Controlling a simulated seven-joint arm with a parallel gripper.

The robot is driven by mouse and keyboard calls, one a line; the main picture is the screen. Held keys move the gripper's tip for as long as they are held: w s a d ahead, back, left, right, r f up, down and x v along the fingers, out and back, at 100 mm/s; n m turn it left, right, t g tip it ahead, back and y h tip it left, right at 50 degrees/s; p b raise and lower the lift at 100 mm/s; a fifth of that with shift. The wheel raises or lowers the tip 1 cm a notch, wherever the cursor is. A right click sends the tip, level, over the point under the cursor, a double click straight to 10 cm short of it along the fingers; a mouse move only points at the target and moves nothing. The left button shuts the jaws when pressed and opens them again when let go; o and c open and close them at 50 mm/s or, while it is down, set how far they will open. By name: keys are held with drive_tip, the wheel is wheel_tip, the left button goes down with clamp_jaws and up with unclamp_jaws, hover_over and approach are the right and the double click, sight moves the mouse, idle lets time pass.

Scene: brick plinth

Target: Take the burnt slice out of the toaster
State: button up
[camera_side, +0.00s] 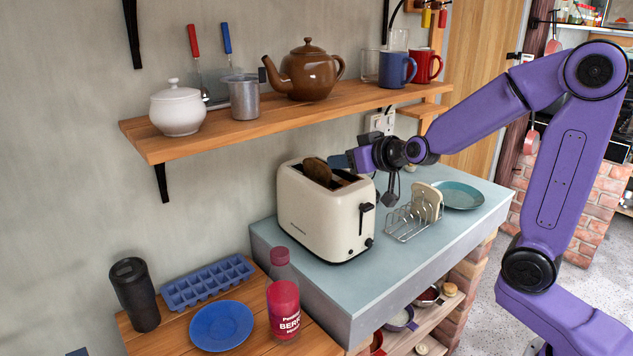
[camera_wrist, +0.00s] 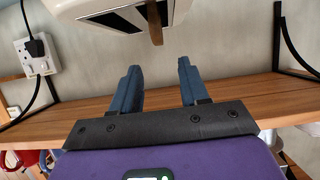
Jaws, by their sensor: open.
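The cream toaster (camera_side: 322,219) stands on the blue-grey counter. A dark brown slice (camera_side: 317,170) sticks up from a slot in its top, its lower part hidden inside. In the wrist view the slice (camera_wrist: 155,22) shows nearly edge-on at the toaster (camera_wrist: 95,8), near the top of the picture. My gripper (camera_side: 342,161) is just right of the slice in the side view, close to the toaster's top. In the wrist view my gripper (camera_wrist: 159,66) is open and empty, its blue fingers apart. The slice lines up with the gap between them but lies beyond the tips.
A wooden shelf (camera_side: 290,112) with a teapot (camera_side: 306,72) and mugs hangs above the toaster. A wire rack (camera_side: 407,221) holding a pale slice (camera_side: 429,200) and a teal plate (camera_side: 459,194) are to the right. A red-labelled bottle (camera_side: 283,308) stands front left.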

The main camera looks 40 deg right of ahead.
sight(318, 161)
drive_tip(key=shift+x, duration=5.55)
drive_tip(key=shift+d, duration=0.1)
clamp_jaws()
